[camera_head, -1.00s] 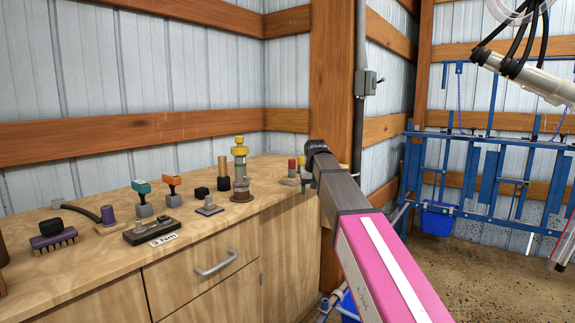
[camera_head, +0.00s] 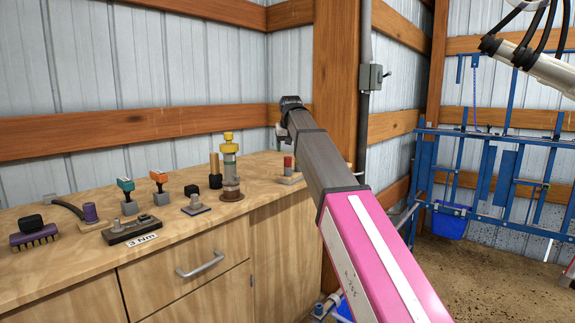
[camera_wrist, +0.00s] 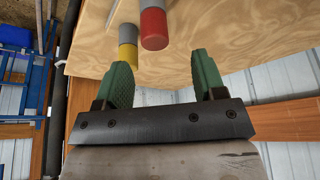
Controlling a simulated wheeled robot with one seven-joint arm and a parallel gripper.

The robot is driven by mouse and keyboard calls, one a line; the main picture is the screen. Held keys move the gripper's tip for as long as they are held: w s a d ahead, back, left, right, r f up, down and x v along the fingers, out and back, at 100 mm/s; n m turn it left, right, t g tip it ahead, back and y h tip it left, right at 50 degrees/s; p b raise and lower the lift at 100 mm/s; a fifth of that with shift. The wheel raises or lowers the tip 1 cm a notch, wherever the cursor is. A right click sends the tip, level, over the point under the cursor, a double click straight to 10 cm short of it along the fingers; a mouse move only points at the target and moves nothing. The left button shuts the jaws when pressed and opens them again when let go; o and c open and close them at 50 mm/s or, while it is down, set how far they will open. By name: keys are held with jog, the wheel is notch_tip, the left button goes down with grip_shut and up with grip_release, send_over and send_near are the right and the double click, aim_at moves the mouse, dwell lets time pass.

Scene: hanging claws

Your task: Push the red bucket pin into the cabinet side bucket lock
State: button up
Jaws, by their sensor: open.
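A red-ended pin with a grey upper part (camera_wrist: 153,28) shows in the wrist view, above the gap between my fingers. In the head view, a small red-topped piece (camera_head: 288,164) stands on the bench, left of my arm. My gripper (camera_wrist: 161,74) has two green fingers spread apart with nothing between them. The red end is close to the fingertips but not between them. In the head view my arm hides the fingers. A blue bucket (camera_head: 345,303) is partly visible low beside the cabinet, behind my arm. I cannot make out its lock.
A grey pin with a yellow end (camera_wrist: 128,46) is left of the red one in the wrist view. The wooden bench (camera_head: 190,245) holds a tall yellow-topped fitting (camera_head: 230,168) and several small tools. A wooden post stands behind my arm. Another blue bucket (camera_head: 450,224) hangs on the blue frame.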

aim_at(288, 158)
jog(key=shift+d+x, duration=0.15)
jog(key=shift+x, duration=1.35)
jog(key=shift+d+x, duration=0.1)
jog(key=shift+x, duration=1.45)
jog(key=c, duration=1)
